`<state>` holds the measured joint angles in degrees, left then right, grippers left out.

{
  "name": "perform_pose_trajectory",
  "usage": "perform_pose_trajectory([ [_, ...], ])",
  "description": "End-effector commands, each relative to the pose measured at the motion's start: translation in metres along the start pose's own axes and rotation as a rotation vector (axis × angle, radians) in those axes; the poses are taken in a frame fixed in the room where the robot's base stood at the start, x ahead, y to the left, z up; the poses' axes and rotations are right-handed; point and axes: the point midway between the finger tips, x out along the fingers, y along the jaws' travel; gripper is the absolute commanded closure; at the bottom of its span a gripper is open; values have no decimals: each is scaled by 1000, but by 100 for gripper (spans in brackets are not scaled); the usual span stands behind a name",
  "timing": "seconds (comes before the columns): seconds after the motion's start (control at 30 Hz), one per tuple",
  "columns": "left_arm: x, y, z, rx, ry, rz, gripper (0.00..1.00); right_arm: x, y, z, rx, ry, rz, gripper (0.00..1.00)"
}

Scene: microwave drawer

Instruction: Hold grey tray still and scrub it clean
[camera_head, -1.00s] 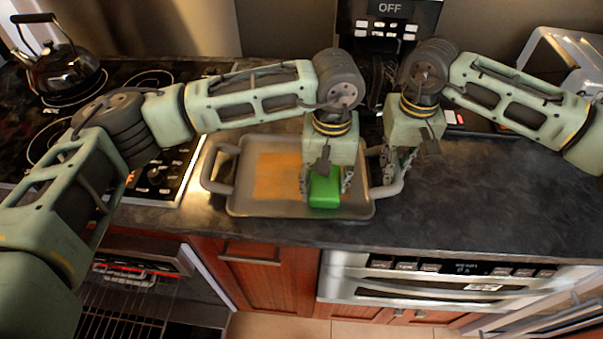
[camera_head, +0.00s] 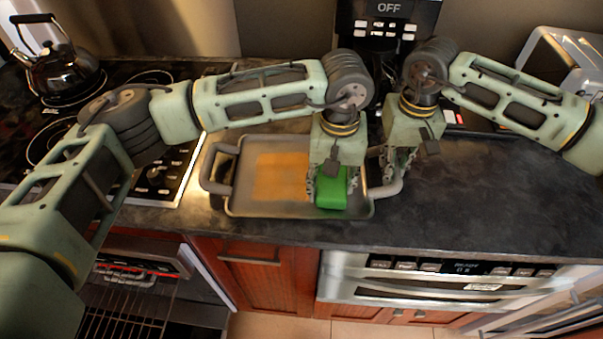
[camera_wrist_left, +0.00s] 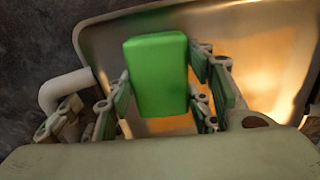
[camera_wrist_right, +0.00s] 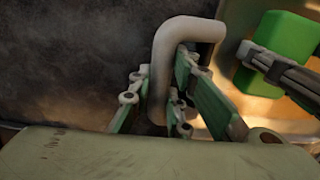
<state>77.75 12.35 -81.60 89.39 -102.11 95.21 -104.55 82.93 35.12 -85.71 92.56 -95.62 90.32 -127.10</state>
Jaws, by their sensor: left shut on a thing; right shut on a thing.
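The grey tray (camera_head: 240,209) lies flat on the dark counter, with a handle on its left and right ends. An orange-brown stain (camera_head: 280,177) covers part of its floor, left of the sponge. My left gripper (camera_head: 333,190) is shut on a green sponge (camera_head: 331,201) at the tray's right half; the sponge also fills the middle of the left wrist view (camera_wrist_left: 157,75). My right gripper (camera_head: 389,183) is shut on the tray's right handle, which shows clearly in the right wrist view (camera_wrist_right: 187,32). My left gripper hides part of the tray.
A stove with a black kettle (camera_head: 60,72) stands at the left. A coffee machine (camera_head: 390,25) is behind the tray, and a silver toaster (camera_head: 565,50) is at the back right. The counter (camera_head: 490,205) right of the tray is clear.

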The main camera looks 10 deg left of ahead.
Motion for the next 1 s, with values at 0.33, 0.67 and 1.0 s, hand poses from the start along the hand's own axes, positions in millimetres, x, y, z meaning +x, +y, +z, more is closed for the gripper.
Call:
perform_pose_trajectory([
  [0.33,1,-16,1,-5,-3,-8,100,-1,2,-1,4,3,4,100],
  [0.67,1,-28,2,-3,-3,-8,100,-1,3,-1,5,3,5,100],
  [1.0,2,-8,1,-2,-2,-5,100,-1,2,-1,3,3,2,100],
])
